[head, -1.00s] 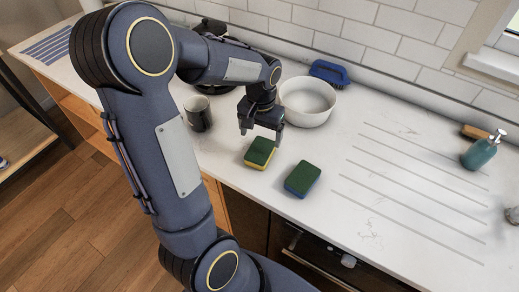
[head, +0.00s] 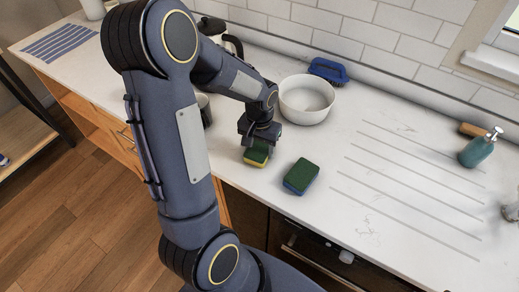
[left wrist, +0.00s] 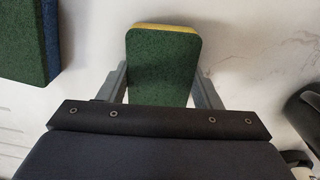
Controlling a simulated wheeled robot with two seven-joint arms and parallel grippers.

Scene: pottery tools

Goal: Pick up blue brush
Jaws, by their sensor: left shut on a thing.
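The blue brush (head: 328,70) lies on the counter by the tiled wall, behind the white bowl, apart from my gripper. My left gripper (head: 258,142) is down at the counter, shut on the green and yellow sponge (head: 256,156). In the left wrist view the fingers of my left gripper (left wrist: 162,88) lie along both sides of the sponge (left wrist: 162,55), green face toward the camera. The brush does not show in that view. My right gripper is not in view.
The white bowl (head: 306,99) stands between my gripper and the brush. A green and blue sponge (head: 301,176) lies to the right. A dark mug (head: 204,108) is partly hidden behind my arm. A teal soap bottle (head: 477,150) stands far right; the grooved counter between is clear.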

